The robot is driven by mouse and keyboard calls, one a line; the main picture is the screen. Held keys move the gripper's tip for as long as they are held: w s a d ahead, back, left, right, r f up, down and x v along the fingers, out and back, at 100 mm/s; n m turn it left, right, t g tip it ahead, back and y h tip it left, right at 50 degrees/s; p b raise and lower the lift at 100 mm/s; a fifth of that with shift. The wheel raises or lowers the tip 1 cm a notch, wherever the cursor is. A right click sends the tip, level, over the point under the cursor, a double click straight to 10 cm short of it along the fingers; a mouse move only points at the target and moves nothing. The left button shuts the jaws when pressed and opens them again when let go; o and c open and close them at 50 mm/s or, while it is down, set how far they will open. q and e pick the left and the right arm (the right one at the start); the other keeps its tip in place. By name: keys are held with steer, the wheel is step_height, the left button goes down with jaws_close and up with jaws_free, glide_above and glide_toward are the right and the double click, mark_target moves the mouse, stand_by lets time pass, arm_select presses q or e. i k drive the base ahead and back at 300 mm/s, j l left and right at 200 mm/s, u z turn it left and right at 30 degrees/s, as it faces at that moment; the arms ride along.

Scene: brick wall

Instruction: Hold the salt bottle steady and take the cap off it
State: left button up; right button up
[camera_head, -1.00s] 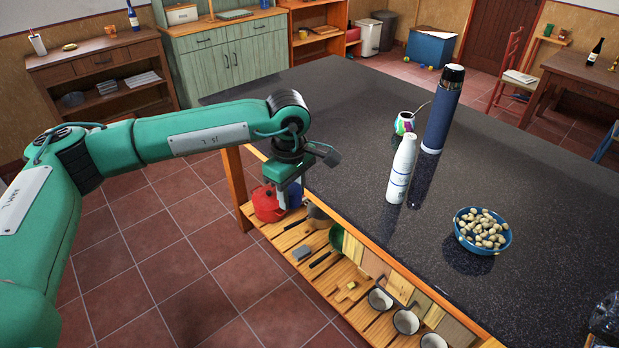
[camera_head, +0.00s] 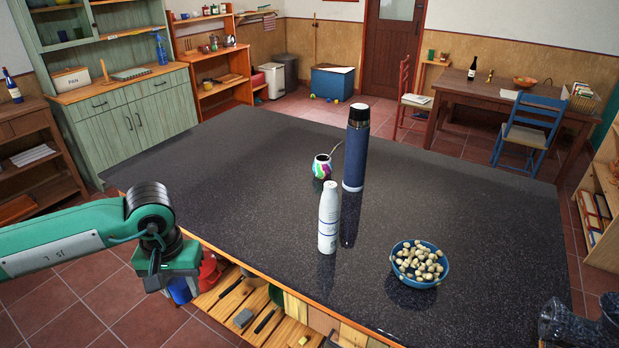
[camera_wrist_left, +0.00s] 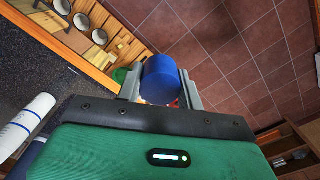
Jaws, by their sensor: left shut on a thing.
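The salt bottle seems to be the white bottle (camera_head: 328,218) with small blue print, standing upright on the dark counter (camera_head: 250,190). Its top looks white. It also shows at the left edge of the left wrist view (camera_wrist_left: 24,124). My left gripper (camera_head: 172,278) is beyond the counter's near edge, left of the bottle and apart from it. It is shut on a blue cylinder (camera_wrist_left: 160,78), seen between its fingers in the wrist view. I cannot tell whether this cylinder is a cap. My right gripper is not clearly seen.
A tall blue flask (camera_head: 354,150) and a colourful cup (camera_head: 322,167) stand behind the bottle. A blue bowl of nuts (camera_head: 419,264) sits to its right. A dark glossy shape (camera_head: 575,326) is at the bottom right corner. The counter's left part is clear.

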mark_target(329, 208)
steer(key=i+j+z, duration=0.1)
steer(key=i, duration=0.3)
steer(key=i+j+z, duration=0.1)
steer(key=i+j, duration=0.2)
steer(key=i+j+z, duration=0.1)
steer(key=i+j, duration=0.15)
steer(key=i, duration=0.2)
steer(key=z, duration=1)
